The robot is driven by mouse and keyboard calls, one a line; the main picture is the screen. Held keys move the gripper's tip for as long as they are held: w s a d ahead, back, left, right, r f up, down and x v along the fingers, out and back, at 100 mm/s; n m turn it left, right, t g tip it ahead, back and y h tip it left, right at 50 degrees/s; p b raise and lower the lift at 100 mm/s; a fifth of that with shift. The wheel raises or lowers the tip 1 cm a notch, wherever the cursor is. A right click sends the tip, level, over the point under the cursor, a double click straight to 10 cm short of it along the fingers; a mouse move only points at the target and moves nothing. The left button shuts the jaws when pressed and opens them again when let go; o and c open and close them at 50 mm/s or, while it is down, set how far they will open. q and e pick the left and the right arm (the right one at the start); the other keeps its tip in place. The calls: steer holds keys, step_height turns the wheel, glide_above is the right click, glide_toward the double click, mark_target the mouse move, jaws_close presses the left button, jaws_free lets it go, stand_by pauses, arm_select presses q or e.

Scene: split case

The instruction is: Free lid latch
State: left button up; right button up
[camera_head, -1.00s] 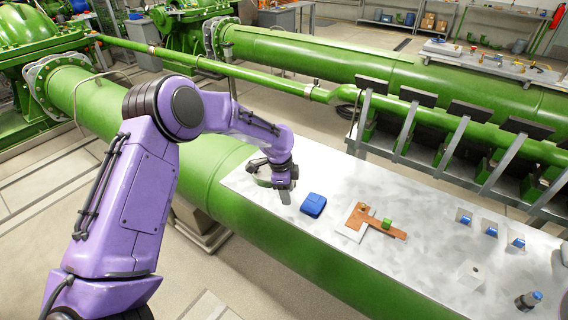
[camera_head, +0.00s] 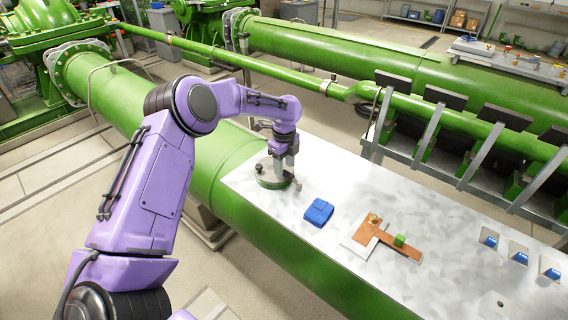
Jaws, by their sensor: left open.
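My left gripper (camera_head: 283,164) points down over the left end of the metal table top (camera_head: 330,180). A blue box-like piece (camera_head: 318,211) lies to the right, apart from the gripper. Further right is a brown T-shaped piece (camera_head: 400,248) on a pale plate, with a small green block (camera_head: 399,240) on it. No latch can be told for sure at this size. My right gripper is out of view.
Several small blue-marked holders (camera_head: 519,255) stand at the right of the table top. A large green pipe (camera_head: 290,265) runs along its front edge. Grey supports with black pads (camera_head: 445,95) rise behind it. The table between the blue and brown pieces is clear.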

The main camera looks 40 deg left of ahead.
arm_select(q)
steer(key=shift+f, duration=0.45)
steer(key=shift+s, duration=0.15)
steer(key=shift+r, duration=0.1)
jaws_close()
